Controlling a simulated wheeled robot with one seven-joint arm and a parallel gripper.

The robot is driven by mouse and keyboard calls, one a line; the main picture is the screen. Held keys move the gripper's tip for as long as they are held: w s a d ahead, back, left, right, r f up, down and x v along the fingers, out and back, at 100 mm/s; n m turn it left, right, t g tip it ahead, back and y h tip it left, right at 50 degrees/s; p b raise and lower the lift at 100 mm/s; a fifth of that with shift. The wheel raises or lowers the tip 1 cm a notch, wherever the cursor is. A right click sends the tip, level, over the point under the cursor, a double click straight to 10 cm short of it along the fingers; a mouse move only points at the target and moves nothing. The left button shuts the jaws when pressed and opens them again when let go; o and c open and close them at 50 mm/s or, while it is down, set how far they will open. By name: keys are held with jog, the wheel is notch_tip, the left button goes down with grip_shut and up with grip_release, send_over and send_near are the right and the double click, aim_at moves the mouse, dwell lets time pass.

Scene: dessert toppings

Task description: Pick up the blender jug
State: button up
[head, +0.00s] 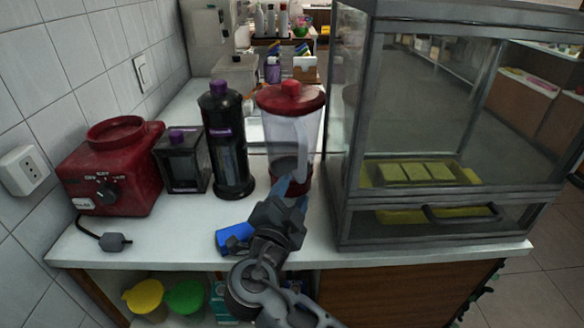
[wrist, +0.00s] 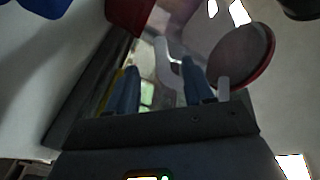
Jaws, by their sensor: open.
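The blender jug (head: 285,138) stands upright on the white counter, clear-walled with a red lid and a pale handle (head: 312,160) on its near right side. My gripper (head: 291,188) is open and empty, low in front of the jug, its blue fingers near the jug's base and handle. In the wrist view the pale handle (wrist: 165,62) shows between the two blue fingers of my gripper (wrist: 162,82). Whether the fingers touch the jug I cannot tell.
A glass display case (head: 338,205) stands close to the jug's right. A black bottle (head: 229,150), a dark purple-topped container (head: 183,165) and the red blender base (head: 110,175) stand to its left. A blue item (head: 233,238) lies on the counter (head: 180,235) near the front edge.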

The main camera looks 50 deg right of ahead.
aim_at(296, 183)
jog(key=shift+r+p+x, duration=0.1)
jog(key=shift+p+x, duration=0.2)
jog(key=shift+x, duration=0.65)
jog(key=shift+r+p+x, duration=0.15)
jog(key=shift+p+x, duration=0.1)
jog(key=shift+x, duration=0.7)
jog(key=shift+c, duration=0.4)
grip_shut()
jog(key=shift+r, duration=0.1)
